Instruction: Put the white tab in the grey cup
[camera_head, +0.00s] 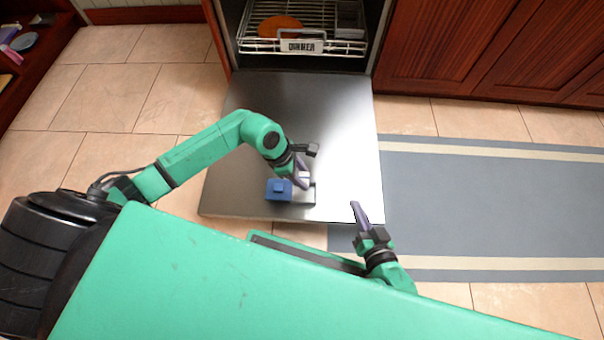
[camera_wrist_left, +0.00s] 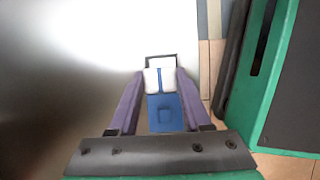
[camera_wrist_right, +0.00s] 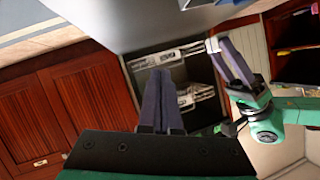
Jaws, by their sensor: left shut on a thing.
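The white tab (camera_wrist_left: 153,82) has a blue stripe and sits between the fingers of my left gripper (camera_wrist_left: 160,80), which is shut on it. In the head view the left gripper (camera_head: 303,177) is low over the open steel door. The tab (camera_head: 306,175) shows there beside the fingers. The grey cup (camera_head: 309,196) is a dark-rimmed recess in the door, just under the tab and partly hidden. Whether the tab touches it, I cannot tell. A blue lid (camera_head: 279,190) lies left of the cup. My right gripper (camera_head: 358,212) is empty, its fingers together in the right wrist view (camera_wrist_right: 160,75).
The open door (camera_head: 240,130) lies flat before the dishwasher. Its wire rack (camera_head: 300,46) holds an orange plate (camera_head: 281,26) and a grey basket (camera_head: 349,15). A grey-blue mat (camera_head: 480,200) lies right of the door. Wooden cabinets (camera_head: 490,50) stand behind.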

